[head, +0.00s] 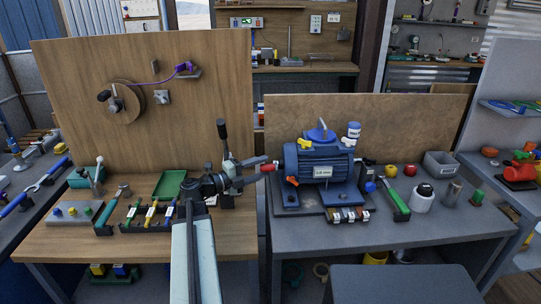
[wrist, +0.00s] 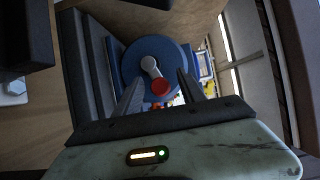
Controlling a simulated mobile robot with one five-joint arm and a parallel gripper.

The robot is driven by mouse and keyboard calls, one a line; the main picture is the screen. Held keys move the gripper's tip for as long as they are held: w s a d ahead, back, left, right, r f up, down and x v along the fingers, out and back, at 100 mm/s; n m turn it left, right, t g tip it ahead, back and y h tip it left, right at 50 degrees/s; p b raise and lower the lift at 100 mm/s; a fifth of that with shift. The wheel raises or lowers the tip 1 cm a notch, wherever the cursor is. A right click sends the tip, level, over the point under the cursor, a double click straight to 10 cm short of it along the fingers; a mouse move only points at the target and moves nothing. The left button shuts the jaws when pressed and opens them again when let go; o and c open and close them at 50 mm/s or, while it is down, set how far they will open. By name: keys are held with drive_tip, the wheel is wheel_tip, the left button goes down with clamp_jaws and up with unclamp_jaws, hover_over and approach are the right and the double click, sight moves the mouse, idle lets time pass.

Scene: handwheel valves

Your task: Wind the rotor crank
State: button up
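The blue motor (head: 318,170) sits on a plate on the right-hand grey table. Its crank is on the motor's left end; in the head view the red knob (head: 270,167) of the crank shows there. In the wrist view the blue round motor end (wrist: 135,57) faces me, with the grey crank arm (wrist: 151,66) and the red knob (wrist: 160,86). My gripper (head: 262,170) is open just left of the knob. In the wrist view the knob appears between the tips of the two fingers (wrist: 160,88). I cannot tell whether the fingers touch it.
A black upright lever (head: 222,130) stands close behind my gripper on the left wooden table. A tool rack (head: 150,215) and green tray (head: 170,184) lie left of my arm. A green-handled tool (head: 398,205) and white jar (head: 422,200) stand right of the motor.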

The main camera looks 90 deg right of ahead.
drive_tip(key=shift+w+a, duration=0.2)
drive_tip(key=shift+w, duration=1.3)
drive_tip(key=shift+w+a, duration=0.15)
drive_tip(key=shift+w, duration=1.3)
